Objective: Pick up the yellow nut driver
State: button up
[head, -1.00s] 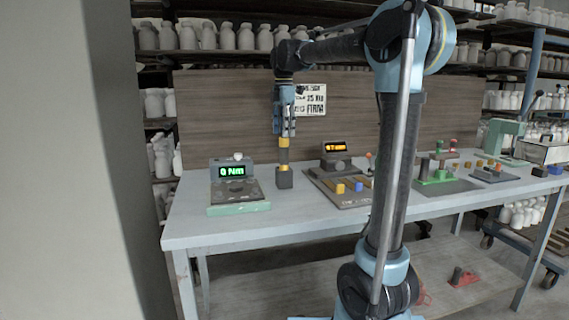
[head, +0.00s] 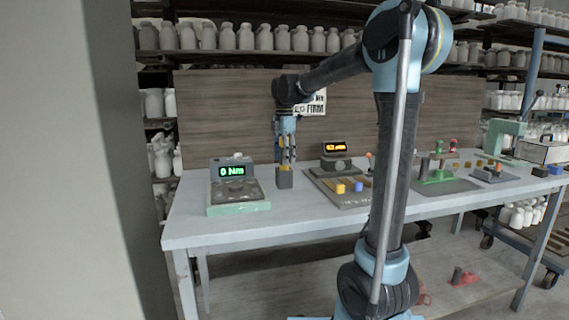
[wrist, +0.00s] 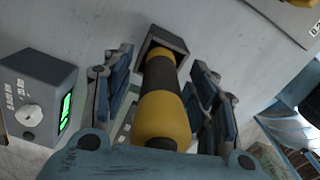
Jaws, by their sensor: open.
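The yellow nut driver, with black bands, stands upright in a dark grey square holder (head: 285,180) on the bench. In the wrist view the driver (wrist: 162,112) runs from near the camera down into the holder (wrist: 166,42). My gripper (head: 286,156) is open and pointing down over the driver in the head view. In the wrist view the fingers of my gripper (wrist: 165,72) lie on both sides of the driver, with gaps visible. In the head view the fingers hide much of the driver.
A torque display unit (head: 232,171) reading 0 Nm stands left of the holder, on a green-edged base. A grey board (head: 330,190) with yellow and blue blocks and a second display (head: 335,147) stands to the right. The bench front (head: 270,222) is clear.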

jog(key=c, duration=1.3)
jog(key=shift+o, duration=0.2)
